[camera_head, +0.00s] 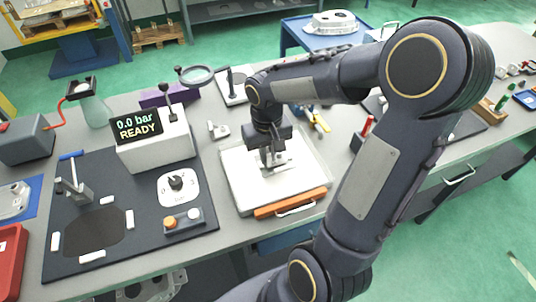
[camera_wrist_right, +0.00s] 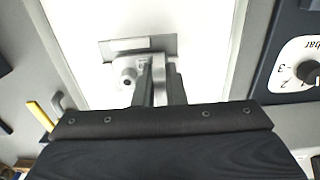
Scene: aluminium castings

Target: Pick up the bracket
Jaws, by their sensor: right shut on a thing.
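The bracket (camera_head: 284,166) is a small light-grey metal piece at the white-topped tray, partly hidden by my right gripper in the head view. In the wrist view the bracket (camera_wrist_right: 126,72) shows a round boss on its left side, with a flat grey plate around it. My right gripper (camera_head: 270,160) points down and its jaws are shut on the bracket. Its two fingers (camera_wrist_right: 160,85) stand close together in the wrist view. I cannot tell whether the bracket touches the surface under it. My left gripper is not in view.
The white-topped tray (camera_head: 240,192) has an orange front bar and a handle. To its left stand a display box (camera_head: 160,150) reading 0.0 bar READY, a dial (camera_head: 178,186) and a black mat (camera_head: 140,225). A small grey part (camera_head: 218,130) lies behind the tray.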

